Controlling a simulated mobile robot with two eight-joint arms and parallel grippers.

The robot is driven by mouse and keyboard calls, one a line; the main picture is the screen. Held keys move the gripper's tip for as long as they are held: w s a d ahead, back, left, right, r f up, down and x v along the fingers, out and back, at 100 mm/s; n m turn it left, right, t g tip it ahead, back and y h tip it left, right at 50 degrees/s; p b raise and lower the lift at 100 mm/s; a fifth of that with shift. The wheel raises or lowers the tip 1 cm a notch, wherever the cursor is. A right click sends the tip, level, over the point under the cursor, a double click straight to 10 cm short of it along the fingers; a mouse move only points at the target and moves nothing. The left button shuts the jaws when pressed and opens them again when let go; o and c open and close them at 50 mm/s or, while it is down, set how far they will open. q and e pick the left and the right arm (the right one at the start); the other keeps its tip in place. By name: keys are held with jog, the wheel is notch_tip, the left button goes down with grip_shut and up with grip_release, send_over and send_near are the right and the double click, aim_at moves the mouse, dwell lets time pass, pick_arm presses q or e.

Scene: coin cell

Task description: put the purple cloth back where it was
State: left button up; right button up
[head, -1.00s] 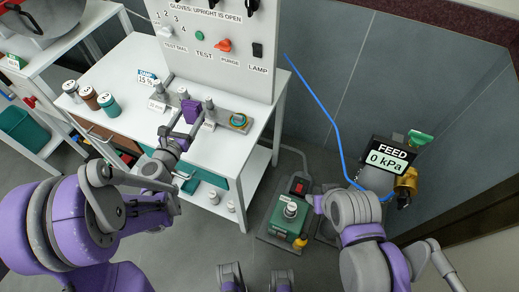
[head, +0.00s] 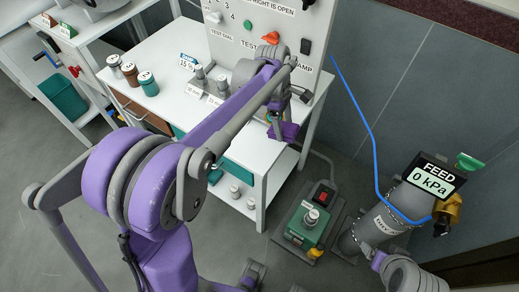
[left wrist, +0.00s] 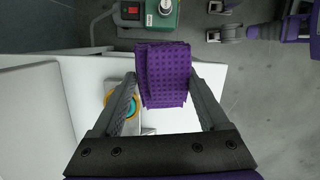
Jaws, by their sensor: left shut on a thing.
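The purple cloth (head: 288,132) is a small folded pad near the right front corner of the white workbench (head: 178,108). My left gripper (head: 277,121) is shut on it. In the left wrist view the cloth (left wrist: 165,72) lies between the fingers of my left gripper (left wrist: 163,84), and its far end reaches past the bench edge over the floor. Whether it touches the bench top is unclear. My left arm hides part of the bench behind it. My right gripper is not in view; only a part of my right arm shows at the lower right.
An orange and teal ring (left wrist: 128,107) is close beside the cloth. Metal posts (head: 197,78) and several jars (head: 131,75) stand on the bench. An upright panel (head: 240,22) backs it. A green pump (head: 305,225) and a feed cylinder (head: 375,230) stand on the floor at right.

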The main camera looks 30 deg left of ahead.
pick_arm(q)
jog(key=s+a+r+m+y, duration=0.1)
jog(key=s+a+r+y, duration=0.15)
jog(key=s+a, duration=0.25)
notch_tip(320, 180, down, 9)
jog(key=shift+b, duration=0.6)
jog(key=o, duration=1.1)
notch_tip(320, 180, up, 11)
jog(key=p, duration=0.1)
jog(key=s+d+f+m+t, duration=0.1)
jog(key=s+d+f+m, duration=0.1)
jog(key=s+m, duration=0.3)
jog(key=s+d+f+m+t, duration=0.2)
jog(key=s+f+m, duration=0.1)
jog(key=s+m, duration=0.3)
jog(key=s+d+f+m+t, duration=0.2)
jog(key=s+f+m, duration=0.1)
jog(key=s+m, duration=0.2)
jog(key=shift+s+m, duration=0.25)
jog(key=shift+m, duration=0.65)
